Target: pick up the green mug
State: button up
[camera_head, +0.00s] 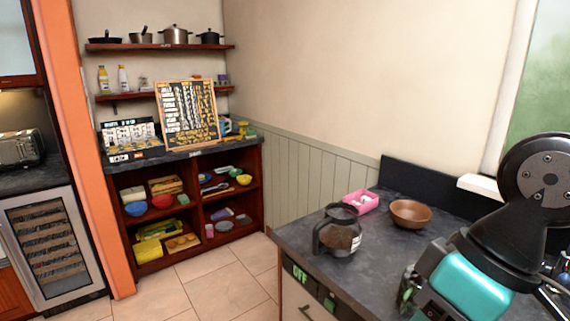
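I cannot make out a green mug for certain in the head view. A small yellow-green item (243,128) stands at the right end of the far shelf unit's counter, too small to tell what it is. A dark greenish shape (407,290) shows at the left edge of the large black and teal part at lower right, which looks like my arm. It is partly hidden and I cannot tell what it is. My gripper's fingers do not show.
On the near dark counter (300,240) stand a glass coffee pot (338,238), a pink box (361,201) and a brown bowl (409,213). The far shelf unit (190,205) holds several bowls and packages, with a menu board (188,112) on top. The tiled floor (215,275) between is clear.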

aim_at(412, 294)
jog(key=k, duration=0.5)
jog(key=u, duration=1.6)
jog(key=i, duration=1.35)
jog(key=z, duration=3.35)
